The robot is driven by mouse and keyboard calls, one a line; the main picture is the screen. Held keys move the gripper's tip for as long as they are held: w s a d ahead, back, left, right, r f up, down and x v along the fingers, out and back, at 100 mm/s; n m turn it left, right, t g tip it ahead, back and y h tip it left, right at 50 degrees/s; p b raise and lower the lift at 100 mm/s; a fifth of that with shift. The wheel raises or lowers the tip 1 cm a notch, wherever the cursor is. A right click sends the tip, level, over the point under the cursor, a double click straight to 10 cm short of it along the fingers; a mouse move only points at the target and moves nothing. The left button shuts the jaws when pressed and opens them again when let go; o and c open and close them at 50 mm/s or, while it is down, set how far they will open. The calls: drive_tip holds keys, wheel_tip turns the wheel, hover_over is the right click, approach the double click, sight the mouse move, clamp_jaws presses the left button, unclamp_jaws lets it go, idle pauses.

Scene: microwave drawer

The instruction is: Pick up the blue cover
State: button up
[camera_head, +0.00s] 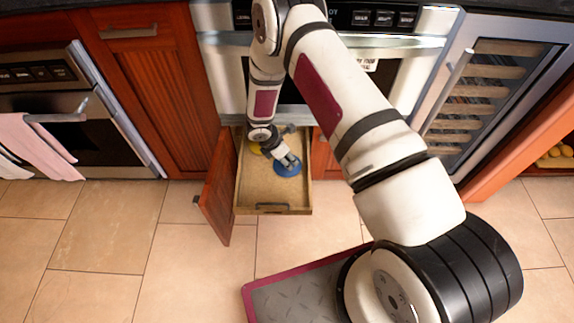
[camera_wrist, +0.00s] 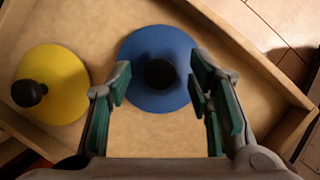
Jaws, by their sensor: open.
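The blue cover (camera_wrist: 145,98) is a round blue disc with a black knob (camera_wrist: 160,73) at its middle. It lies in the open wooden drawer (camera_head: 250,197), and its blue edge also shows in the head view (camera_head: 288,169). My gripper (camera_wrist: 160,92) is open, with green-padded fingers on the left and right of the knob. It is above the cover; I cannot tell whether it touches it. My gripper also shows over the drawer in the head view (camera_head: 290,162) and hides part of the cover.
A yellow cover (camera_wrist: 52,90) with a black knob lies left of the blue one. The drawer walls (camera_wrist: 258,62) rise around both. An open cabinet door (camera_head: 218,190) stands left of the drawer. An oven with a pink towel (camera_head: 38,147) is far left.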

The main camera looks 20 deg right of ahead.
drive_tip(key=c, duration=1)
drive_tip(key=shift+r, duration=0.15)
